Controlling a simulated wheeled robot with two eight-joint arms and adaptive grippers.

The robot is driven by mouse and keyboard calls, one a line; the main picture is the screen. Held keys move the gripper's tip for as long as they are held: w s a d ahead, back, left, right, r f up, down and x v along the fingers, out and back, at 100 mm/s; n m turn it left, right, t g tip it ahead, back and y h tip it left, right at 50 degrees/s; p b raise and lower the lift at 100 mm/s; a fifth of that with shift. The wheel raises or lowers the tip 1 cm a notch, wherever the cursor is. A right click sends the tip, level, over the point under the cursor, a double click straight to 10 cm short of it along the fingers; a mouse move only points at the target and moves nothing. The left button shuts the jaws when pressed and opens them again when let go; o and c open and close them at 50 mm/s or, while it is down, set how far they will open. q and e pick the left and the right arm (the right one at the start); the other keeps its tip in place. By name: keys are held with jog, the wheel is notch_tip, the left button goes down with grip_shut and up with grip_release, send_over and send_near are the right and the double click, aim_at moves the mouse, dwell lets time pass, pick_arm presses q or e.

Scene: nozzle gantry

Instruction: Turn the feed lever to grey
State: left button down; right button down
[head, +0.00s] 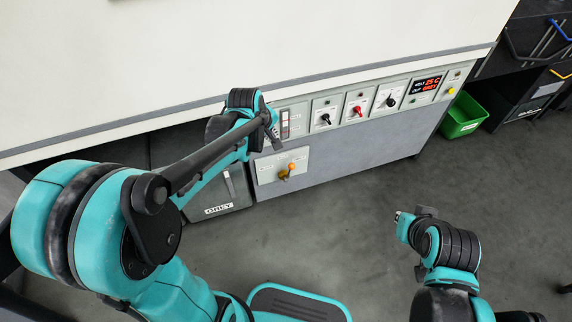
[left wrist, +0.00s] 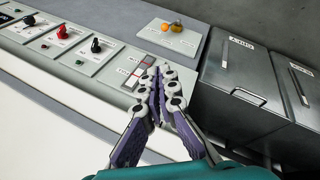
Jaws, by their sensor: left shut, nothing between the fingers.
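The feed lever (head: 285,175) sits on a pale plate (head: 268,165) low on the machine's front. It has a brass-coloured body and an orange knob, which lies right of the body in the head view. In the left wrist view the lever (left wrist: 177,26) is at the top, the orange knob on its left. My left gripper (left wrist: 160,72) is shut and empty, apart from the lever, in front of the control panel's end. In the head view my left arm's end is above and left of the lever. My right arm's end is at lower right; its fingers cannot be made out.
A bin labelled GREY (head: 220,190) stands left of the lever plate; two grey bins show in the left wrist view (left wrist: 245,90). The control panel (head: 372,98) with knobs and a red display runs above the lever. A green crate (head: 462,115) stands at right. The floor in front is clear.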

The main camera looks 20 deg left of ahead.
pick_arm(q)
jog(key=w+a+f+n+g+p, duration=0.1)
jog(key=w+a+f+n+p, duration=0.15)
jog(key=w+f+n, duration=0.75)
notch_tip(320, 180, down, 20)
jog(key=w+a+n+h, duration=0.1)
jog(key=w+a+n, duration=0.15)
jog(key=n, duration=0.25)
jog(key=w+d+f+b, duration=0.2)
jog(key=f, duration=0.3)
jog(key=w+d+f+g+b, duration=0.1)
jog(key=w+d+f+b, duration=0.1)
jog(key=f, duration=0.3)
jog(key=shift+w+f+h+b, duration=0.3)
jog(key=shift+w+f+b, duration=0.05)
jog(key=shift+w+b, duration=0.35)
jog(key=shift+d, duration=0.15)
